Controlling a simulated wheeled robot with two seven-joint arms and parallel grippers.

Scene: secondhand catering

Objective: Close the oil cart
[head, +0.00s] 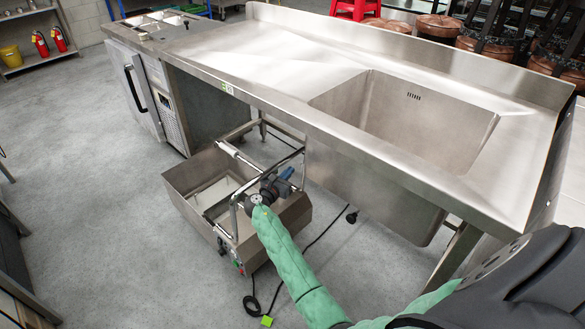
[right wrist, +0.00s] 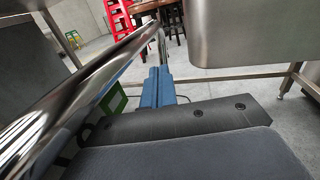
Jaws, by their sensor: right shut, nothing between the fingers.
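The oil cart (head: 190,187) is a stainless steel box on the floor, left of the sink basin. Its top is open, and a pale interior and a dividing bar show inside. A chrome tube handle rises over its right end; the tube also crosses the left of the right wrist view (right wrist: 75,85). My right gripper (head: 284,176) is at this handle, its blue fingers shut and empty. The fingers also show in the right wrist view (right wrist: 158,88), beside the tube; whether they touch it I cannot tell. My left gripper is out of view.
A long steel counter (head: 250,55) with a deep sink basin (head: 410,115) stands right behind the cart. A black cable (head: 300,260) with a green plug lies on the floor. Grey floor (head: 110,230) is clear to the left.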

